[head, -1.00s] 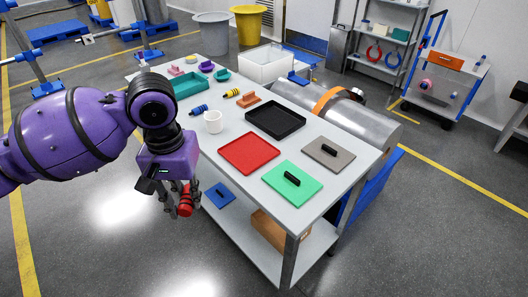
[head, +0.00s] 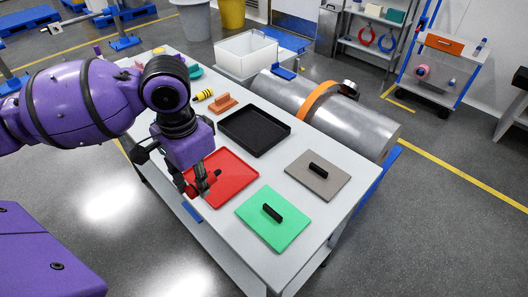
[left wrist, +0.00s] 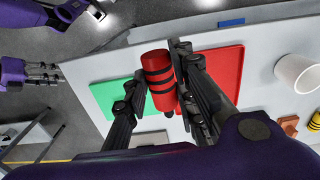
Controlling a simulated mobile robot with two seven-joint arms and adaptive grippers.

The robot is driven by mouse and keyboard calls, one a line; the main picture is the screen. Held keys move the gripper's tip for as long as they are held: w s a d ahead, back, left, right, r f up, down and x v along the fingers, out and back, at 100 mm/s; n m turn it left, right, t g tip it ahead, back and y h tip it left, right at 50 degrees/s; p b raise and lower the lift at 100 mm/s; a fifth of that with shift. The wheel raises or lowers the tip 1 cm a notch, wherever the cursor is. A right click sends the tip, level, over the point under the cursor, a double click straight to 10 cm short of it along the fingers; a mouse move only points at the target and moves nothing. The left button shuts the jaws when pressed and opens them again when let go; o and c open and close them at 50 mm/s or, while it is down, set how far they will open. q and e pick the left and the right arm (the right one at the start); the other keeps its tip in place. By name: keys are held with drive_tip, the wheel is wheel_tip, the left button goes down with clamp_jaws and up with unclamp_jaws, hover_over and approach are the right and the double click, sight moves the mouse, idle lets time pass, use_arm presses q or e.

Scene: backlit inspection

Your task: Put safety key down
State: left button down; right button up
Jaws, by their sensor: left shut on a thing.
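The safety key is a red cylinder with black bands. In the left wrist view the key (left wrist: 157,78) sits between the fingers of my left gripper (left wrist: 163,98), which is shut on it. In the head view the left gripper (head: 203,186) points down over the near edge of the red tray (head: 236,185), and the key's red blends with the tray. I cannot tell how high the key is above it. My right gripper (left wrist: 42,74) appears at the left of the left wrist view, away from the key; its finger opening is unclear.
A white mug (left wrist: 297,73) is in the left wrist view. Bare tabletop surrounds the panels.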

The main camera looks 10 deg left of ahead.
use_arm(q)
drive_tip(key=shift+w+a+f, duration=0.3)
drive_tip(key=shift+w+f, duration=0.3)
drive_tip(key=shift+w, duration=0.3)
drive_tip(key=w+f, duration=0.2)
drive_tip(key=w, duration=0.1)
drive_tip(key=w+a+f+b, duration=0.1)
drive_tip(key=w+f, duration=0.1)
drive_tip(key=w, duration=0.1)
drive_tip(key=w+a+f, duration=0.1)
drive_tip(key=w+f, duration=0.2)
drive_tip(key=shift+w+b, duration=0.3)
drive_tip(key=shift+b, duration=0.05)
drive_tip(key=shift+w+a+f, duration=0.15)
drive_tip(key=shift+w+f, duration=0.2)
drive_tip(key=shift+w, duration=0.1)
drive_tip(key=shift+w+f, duration=0.2)
drive_tip(key=shift+f, duration=0.05)
wheel_tip(320, 180, down, 2)
drive_tip(key=shift+w+f, duration=0.1)
drive_tip(key=shift+f, duration=0.5)
drive_tip(key=shift+a, duration=0.1)
use_arm(e)
drive_tip(key=shift+s+d+f, duration=0.35)
drive_tip(key=shift+s+f, duration=0.25)
drive_tip(key=shift+f, duration=0.05)
drive_tip(key=shift+s+d+f, duration=0.35)
drive_tip(key=shift+s+f, duration=0.2)
drive_tip(key=shift+f, duration=0.05)
